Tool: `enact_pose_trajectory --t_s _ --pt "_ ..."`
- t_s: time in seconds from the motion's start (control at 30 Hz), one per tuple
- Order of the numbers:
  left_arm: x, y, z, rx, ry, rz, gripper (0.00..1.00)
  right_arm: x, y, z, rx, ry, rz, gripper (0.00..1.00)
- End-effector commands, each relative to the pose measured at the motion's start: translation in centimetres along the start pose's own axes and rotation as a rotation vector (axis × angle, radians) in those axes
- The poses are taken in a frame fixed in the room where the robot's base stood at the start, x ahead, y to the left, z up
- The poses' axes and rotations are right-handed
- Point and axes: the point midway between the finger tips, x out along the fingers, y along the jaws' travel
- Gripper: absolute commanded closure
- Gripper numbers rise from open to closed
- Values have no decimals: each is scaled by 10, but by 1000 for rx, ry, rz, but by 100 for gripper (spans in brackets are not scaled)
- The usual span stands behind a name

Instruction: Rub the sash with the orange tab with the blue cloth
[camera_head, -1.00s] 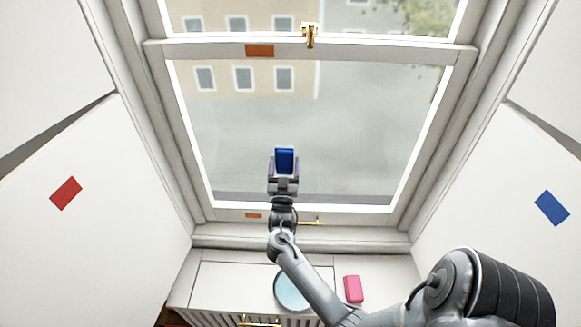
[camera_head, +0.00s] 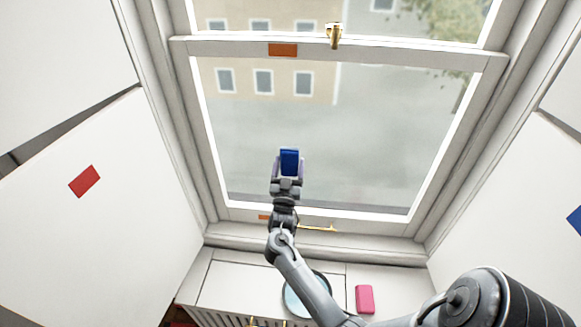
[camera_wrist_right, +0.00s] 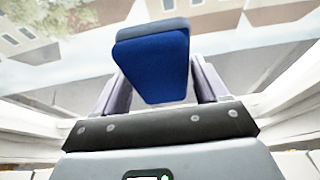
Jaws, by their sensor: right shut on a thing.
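My right gripper (camera_head: 287,176) is shut on the blue cloth (camera_head: 289,162), a thick blue pad held upright in front of the lower window pane. In the right wrist view the cloth (camera_wrist_right: 153,65) sits between the two fingers, with the glass behind it. I cannot tell whether the cloth touches the glass. The lower sash (camera_head: 420,56) has an orange tab (camera_head: 283,49) on its top rail. A smaller orange tab (camera_head: 264,217) shows at its bottom rail, beside my wrist. My left gripper is not in view.
A brass latch (camera_head: 334,34) is on the meeting rail and a brass handle (camera_head: 318,228) at the bottom rail. Below are a round light-blue dish (camera_head: 293,301), partly behind my arm, and a pink block (camera_head: 365,299). White side panels carry a red patch (camera_head: 84,181) and a blue patch (camera_head: 575,219).

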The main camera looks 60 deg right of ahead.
Motion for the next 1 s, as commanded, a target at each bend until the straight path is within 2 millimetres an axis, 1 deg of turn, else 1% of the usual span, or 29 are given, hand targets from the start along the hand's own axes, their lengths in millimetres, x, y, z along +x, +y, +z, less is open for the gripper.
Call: enact_pose_trajectory --t_s 0.17,0.5,0.7,0.83,1.0 --pt "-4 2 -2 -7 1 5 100 -4 0 -4 1 0 -1 51" --pt "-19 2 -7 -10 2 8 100 -34 0 -16 0 0 0 51" --pt "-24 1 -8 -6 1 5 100 -50 0 -22 0 -1 0 51" --pt "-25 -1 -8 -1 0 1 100 -54 0 -24 0 1 1 51" --pt "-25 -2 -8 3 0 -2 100 -56 0 -24 0 2 1 51"
